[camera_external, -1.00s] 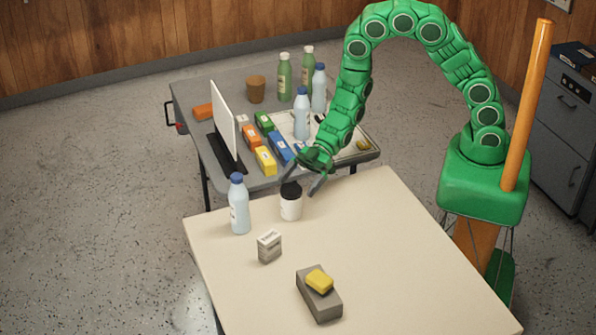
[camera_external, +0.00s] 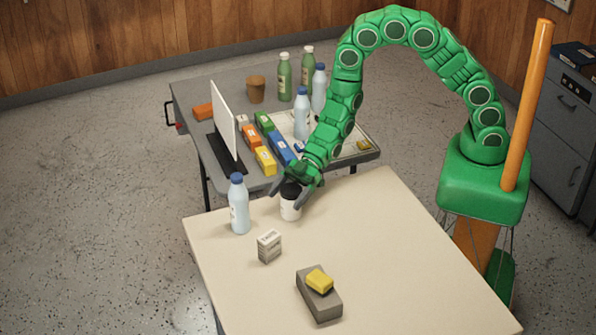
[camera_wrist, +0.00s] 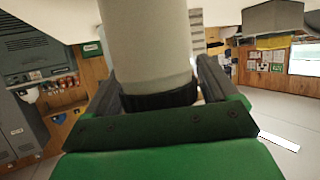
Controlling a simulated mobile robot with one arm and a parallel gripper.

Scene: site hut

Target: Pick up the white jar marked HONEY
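The white jar (camera_external: 289,212) with a black lid stands upright near the far edge of the cream table; no HONEY lettering is readable. In the wrist view the pale jar body (camera_wrist: 147,40) fills the upper middle, its dark lid towards my palm. My gripper (camera_external: 288,196) is at the lid, one finger on each side of it. In the wrist view my gripper (camera_wrist: 157,72) also straddles the lid, fingers spread and very close to its sides. I cannot tell whether they touch it.
A blue-capped bottle (camera_external: 239,206) stands just left of the jar. A small box (camera_external: 269,246) and a grey block (camera_external: 325,302) bearing a yellow sponge (camera_external: 319,280) are nearer. The grey table (camera_external: 225,88) behind holds bottles, boxes and a white panel (camera_external: 224,120). The cream table's right side is clear.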

